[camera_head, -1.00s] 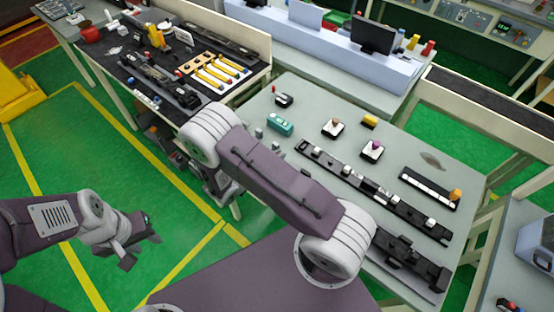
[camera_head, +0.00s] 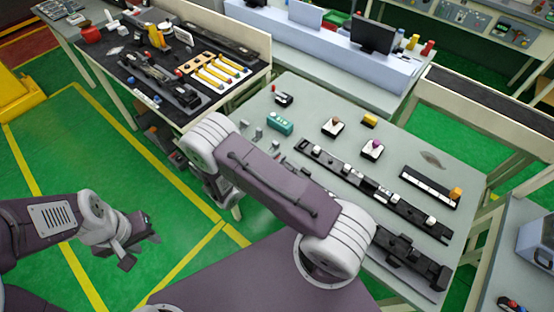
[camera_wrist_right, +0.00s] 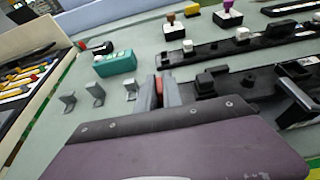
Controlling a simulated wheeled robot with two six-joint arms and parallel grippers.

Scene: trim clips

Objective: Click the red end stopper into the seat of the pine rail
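In the right wrist view my right gripper (camera_wrist_right: 165,91) has a small red piece (camera_wrist_right: 159,86), which looks like the red end stopper, closely between its fingers. It is over the grey table, just left of a black fixture (camera_wrist_right: 205,84). In the head view my forearm hides this gripper. A long black rail with pale blocks (camera_head: 385,190) lies across the table; it also shows in the right wrist view (camera_wrist_right: 215,47). I cannot tell which part is the pine rail or its seat. My left gripper (camera_head: 141,250) is open and empty above the green floor.
A teal box (camera_head: 280,125) and small grey brackets (camera_wrist_right: 98,92) stand left of the rail. Knobbed blocks (camera_head: 372,150) stand behind it. A shorter black-and-white strip (camera_head: 430,188) lies at the right, a black fixture (camera_head: 410,262) in front.

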